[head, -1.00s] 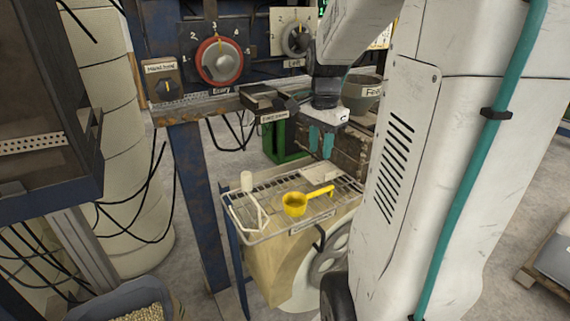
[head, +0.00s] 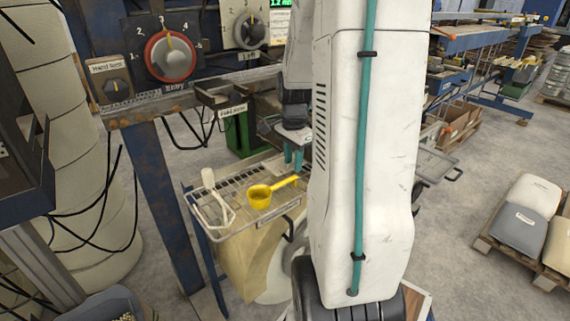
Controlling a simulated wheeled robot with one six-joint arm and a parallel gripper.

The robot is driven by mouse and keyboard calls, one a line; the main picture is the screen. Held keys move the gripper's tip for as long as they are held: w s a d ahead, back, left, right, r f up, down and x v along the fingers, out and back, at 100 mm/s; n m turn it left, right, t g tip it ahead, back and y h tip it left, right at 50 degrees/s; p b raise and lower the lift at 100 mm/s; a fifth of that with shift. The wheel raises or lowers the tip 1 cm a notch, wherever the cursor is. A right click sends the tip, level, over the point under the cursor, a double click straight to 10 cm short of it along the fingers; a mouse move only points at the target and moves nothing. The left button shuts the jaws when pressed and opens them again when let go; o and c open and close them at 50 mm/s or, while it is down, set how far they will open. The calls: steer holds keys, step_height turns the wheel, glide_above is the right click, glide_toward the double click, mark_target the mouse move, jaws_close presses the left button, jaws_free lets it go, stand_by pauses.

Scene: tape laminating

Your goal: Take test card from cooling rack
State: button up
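The wire rack (head: 236,181) sits on a stand at the lower middle, with a label on its front edge. I cannot make out a test card on it; its right part is hidden behind my arm. A yellow scoop (head: 259,196) lies on the rack, its handle pointing right. A white long-handled item (head: 213,197) stands or leans at the rack's left end; what it is I cannot tell. My gripper (head: 293,160) points down at the rack's far right corner, teal fingers apart with a gap and nothing seen between them. Its height above the rack is unclear.
A blue post (head: 180,215) stands left of the rack. A panel with a red-ringed dial (head: 170,57) and a shelf edge (head: 190,97) are behind. A green box (head: 238,135) is behind the rack.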

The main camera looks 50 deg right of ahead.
jaws_close()
steer(key=shift+r, duration=0.1)
